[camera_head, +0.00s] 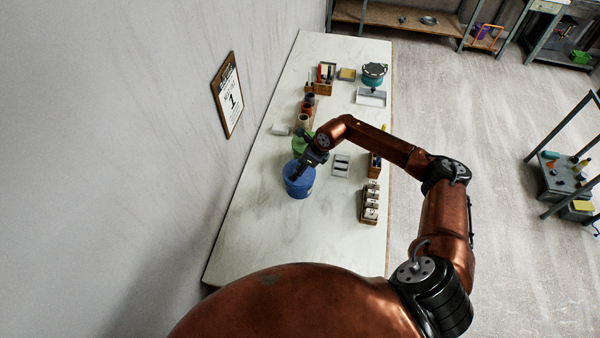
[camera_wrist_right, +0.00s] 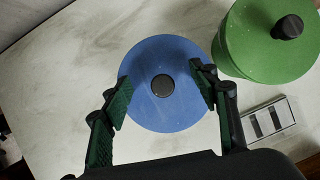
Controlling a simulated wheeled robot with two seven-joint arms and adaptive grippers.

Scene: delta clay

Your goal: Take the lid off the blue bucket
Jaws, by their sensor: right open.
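The blue bucket (camera_head: 299,189) stands on the long pale table near its left side. In the right wrist view, its round blue lid (camera_wrist_right: 165,115) is seen from above with a dark knob (camera_wrist_right: 162,86) in the middle. My right gripper (camera_head: 300,172) is over the bucket. In the right wrist view, its two fingers (camera_wrist_right: 166,87) are spread wide, one on each side of the knob, with nothing between them in their grip. I cannot tell how high the fingertips are above the lid. My left gripper is not in view.
A green lidded bucket (camera_wrist_right: 262,62) stands close beside the blue one. A light tray with dark slots (camera_head: 341,165) and a wooden rack of cups (camera_head: 370,205) are to the right. The near part of the table (camera_head: 270,240) is clear. A wall rises on the left.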

